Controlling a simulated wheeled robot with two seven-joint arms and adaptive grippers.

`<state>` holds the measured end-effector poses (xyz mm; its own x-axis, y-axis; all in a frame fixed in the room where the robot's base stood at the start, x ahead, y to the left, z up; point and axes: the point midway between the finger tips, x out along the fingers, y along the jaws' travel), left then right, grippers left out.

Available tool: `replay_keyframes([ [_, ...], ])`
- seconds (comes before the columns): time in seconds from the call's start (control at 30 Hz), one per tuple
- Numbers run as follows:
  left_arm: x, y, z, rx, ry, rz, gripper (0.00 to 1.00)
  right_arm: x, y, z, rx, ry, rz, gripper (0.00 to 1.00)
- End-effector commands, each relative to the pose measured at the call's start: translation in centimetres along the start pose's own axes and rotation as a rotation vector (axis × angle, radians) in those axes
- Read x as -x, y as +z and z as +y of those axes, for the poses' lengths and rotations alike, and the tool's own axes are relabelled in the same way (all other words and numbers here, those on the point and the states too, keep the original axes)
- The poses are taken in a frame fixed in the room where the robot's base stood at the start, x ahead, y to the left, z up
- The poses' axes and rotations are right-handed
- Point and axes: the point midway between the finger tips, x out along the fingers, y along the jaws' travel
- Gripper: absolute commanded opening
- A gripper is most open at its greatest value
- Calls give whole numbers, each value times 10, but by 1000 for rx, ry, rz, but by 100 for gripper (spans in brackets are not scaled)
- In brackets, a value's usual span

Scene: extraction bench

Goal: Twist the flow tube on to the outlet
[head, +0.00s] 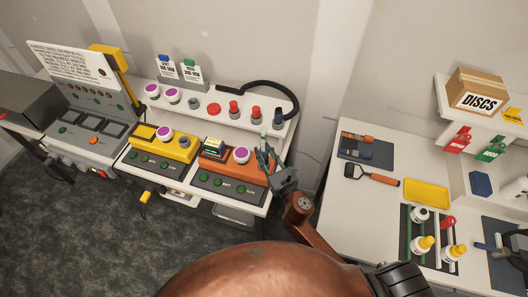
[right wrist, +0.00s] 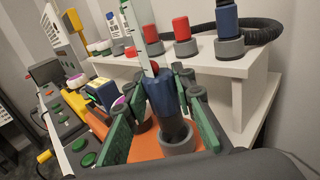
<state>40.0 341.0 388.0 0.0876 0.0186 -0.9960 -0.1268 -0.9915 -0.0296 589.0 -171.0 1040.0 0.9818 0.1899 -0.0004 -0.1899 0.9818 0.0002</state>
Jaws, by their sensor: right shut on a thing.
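The flow tube, a clear marked tube (right wrist: 138,36) on a dark blue base (right wrist: 160,95), stands between the fingers of my right gripper (right wrist: 163,118) in the right wrist view. My right gripper is shut on it. In that view the tube leans a little left. Below it is the grey round outlet (right wrist: 177,144) on the orange unit (right wrist: 143,148). The tube's lower end lines up with the outlet; I cannot tell whether it is seated. In the head view my right gripper (head: 266,160) is at the right end of the orange unit (head: 214,164). My left gripper is not in view.
Behind is a raised white shelf (right wrist: 120,61) with red-topped fittings (right wrist: 181,28), a blue fitting (right wrist: 227,18) and a black hose (right wrist: 265,24). A yellow unit (head: 172,148) stands left. A separate white table (head: 340,205) with tools is on the right.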

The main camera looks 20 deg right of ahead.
Motion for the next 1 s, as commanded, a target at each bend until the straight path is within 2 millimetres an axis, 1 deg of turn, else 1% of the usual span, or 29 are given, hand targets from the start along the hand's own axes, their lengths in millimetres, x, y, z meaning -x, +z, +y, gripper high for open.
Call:
replay_keyframes([
  [1.0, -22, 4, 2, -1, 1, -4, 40, 0, -25, 0, 0, 0, 0, 0],
])
